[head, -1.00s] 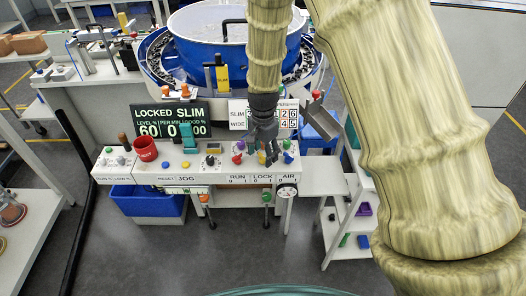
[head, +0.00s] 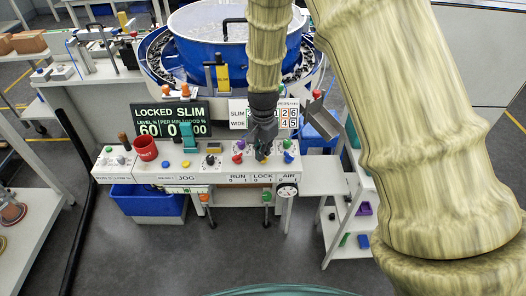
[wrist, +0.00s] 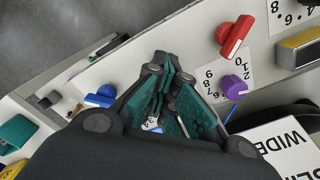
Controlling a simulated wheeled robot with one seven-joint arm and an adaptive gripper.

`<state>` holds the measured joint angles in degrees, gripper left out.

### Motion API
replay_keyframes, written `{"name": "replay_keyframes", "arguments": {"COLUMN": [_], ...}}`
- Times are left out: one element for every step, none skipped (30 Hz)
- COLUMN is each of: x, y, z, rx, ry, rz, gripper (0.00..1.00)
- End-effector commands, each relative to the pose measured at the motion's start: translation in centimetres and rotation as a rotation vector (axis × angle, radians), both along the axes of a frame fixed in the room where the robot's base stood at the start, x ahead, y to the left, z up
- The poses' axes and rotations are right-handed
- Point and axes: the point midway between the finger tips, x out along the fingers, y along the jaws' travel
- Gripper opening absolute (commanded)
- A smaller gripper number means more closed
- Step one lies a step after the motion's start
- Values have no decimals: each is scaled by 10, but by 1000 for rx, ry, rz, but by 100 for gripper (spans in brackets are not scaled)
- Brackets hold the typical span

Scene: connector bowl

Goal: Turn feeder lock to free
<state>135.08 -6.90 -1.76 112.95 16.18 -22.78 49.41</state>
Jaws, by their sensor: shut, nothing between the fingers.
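The control panel (head: 218,178) carries the labels RUN, LOCK and AIR along its front right part. My gripper (head: 262,156) is over the LOCK part, pointing down. Its fingers (wrist: 166,105) are together in the wrist view, with nothing seen held between them. The lock knob is hidden behind my gripper in both views, so its angle and any contact cannot be told. A red knob (head: 237,159) is left of the gripper, above RUN, and a blue knob (head: 288,157) is right of it, above AIR. The display board (head: 170,118) reads LOCKED SLIM.
A purple knob (wrist: 234,87) sits close beside the fingers. The blue bowl (head: 211,50) is behind the panel. A shelf (head: 322,178) and a metal chute (head: 317,113) are to the right.

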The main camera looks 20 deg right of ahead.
Motion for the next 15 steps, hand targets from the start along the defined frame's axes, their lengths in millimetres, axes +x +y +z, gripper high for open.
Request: {"name": "replay_keyframes", "arguments": {"x": [-1, -1, -1, -1, -1, -1, -1, -1, -1, -1, -1, -1, -1, -1, -1], "y": [-1, -1, -1, -1, -1, -1, -1, -1, -1, -1, -1, -1, -1, -1, -1], "z": [0, 1, 1, 1, 1, 1, 1, 1, 1, 1, 1, 1, 1, 1, 1], "rx": [-1, 0, 0, 0, 0, 0, -1, -1, -1, -1, -1, 0, 0, 0, 0], "ry": [2, 2, 2, 2, 2, 2, 3, 3, 4, 4, 4, 4, 4, 3, 4], "rz": [6, 12, 22, 32, 43, 60, 76, 94, 119, 140, 162, 194, 220, 245, 283], "gripper": [0, 0, 0, 0, 0, 0, 0, 0, 0, 0, 0, 0, 0, 0, 0]}}
